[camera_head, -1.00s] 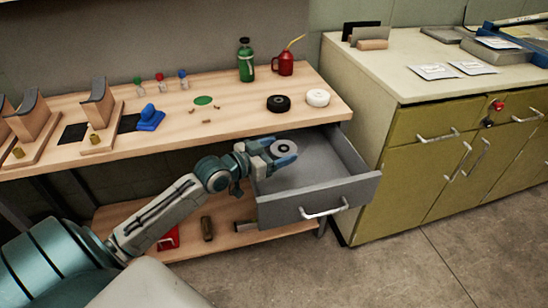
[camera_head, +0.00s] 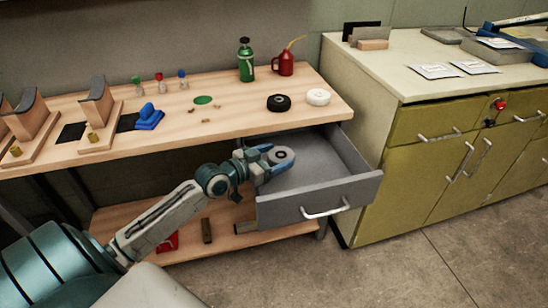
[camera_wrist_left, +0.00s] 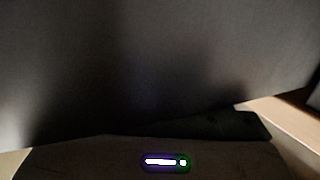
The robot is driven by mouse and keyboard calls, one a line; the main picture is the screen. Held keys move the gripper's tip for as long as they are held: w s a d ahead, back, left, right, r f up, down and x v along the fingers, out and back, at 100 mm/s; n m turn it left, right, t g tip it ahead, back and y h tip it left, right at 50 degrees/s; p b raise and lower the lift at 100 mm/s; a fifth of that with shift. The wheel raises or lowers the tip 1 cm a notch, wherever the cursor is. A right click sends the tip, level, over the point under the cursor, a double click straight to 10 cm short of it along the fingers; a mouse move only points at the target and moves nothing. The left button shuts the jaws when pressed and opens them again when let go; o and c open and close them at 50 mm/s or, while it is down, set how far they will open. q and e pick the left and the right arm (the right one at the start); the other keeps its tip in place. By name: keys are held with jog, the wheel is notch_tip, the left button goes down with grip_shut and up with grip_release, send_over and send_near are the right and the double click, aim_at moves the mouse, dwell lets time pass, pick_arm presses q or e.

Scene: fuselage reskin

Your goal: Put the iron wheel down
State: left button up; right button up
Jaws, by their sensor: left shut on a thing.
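The iron wheel, a grey disc with a dark centre (camera_head: 282,154), is held in the fingers of my left gripper (camera_head: 274,158). The gripper is shut on it. Gripper and wheel are over the left rear part of the open grey drawer (camera_head: 345,190), just below the bench top's front edge. I cannot tell whether the wheel touches the drawer floor. In the left wrist view a dark grey surface fills most of the picture, and the wheel cannot be made out. My right gripper is not in view.
A black wheel (camera_head: 279,103) and a white wheel (camera_head: 317,97) lie on the wooden bench top (camera_head: 230,118) above the drawer. A green bottle (camera_head: 246,62) and a red oil can (camera_head: 286,64) stand behind. The olive cabinet (camera_head: 430,150) stands right of the drawer.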

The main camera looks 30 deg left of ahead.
pick_arm(q)
jog(key=shift+f, duration=0.3)
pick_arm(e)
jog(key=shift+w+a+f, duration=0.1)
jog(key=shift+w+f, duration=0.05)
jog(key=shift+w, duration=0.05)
